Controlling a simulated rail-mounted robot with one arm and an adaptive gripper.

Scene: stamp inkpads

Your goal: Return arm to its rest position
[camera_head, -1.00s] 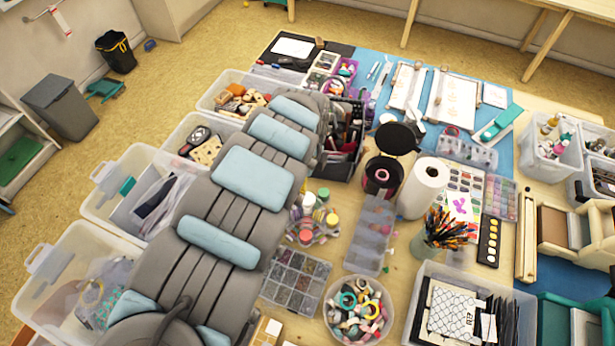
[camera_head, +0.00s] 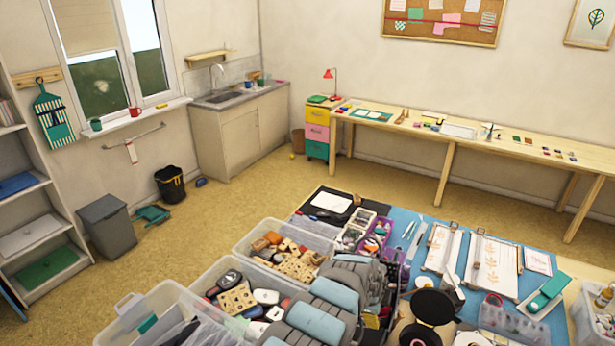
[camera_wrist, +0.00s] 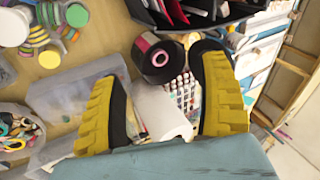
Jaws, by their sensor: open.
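My gripper (camera_wrist: 165,105) shows in the wrist view with its two yellow-and-black fingers spread wide and nothing between them. It hangs above the table. Below and between the fingers I see a white paper roll (camera_wrist: 160,112) and a round black container with a pinkish core (camera_wrist: 158,60).
Clear bins (camera_head: 245,240) line the table's left side. A blue mat (camera_head: 405,225) holds printed sheets and a green stapler-like tool (camera_head: 546,292). In the wrist view, a clear organizer (camera_wrist: 75,98) lies left of the roll and a dark tray (camera_wrist: 200,15) beyond.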

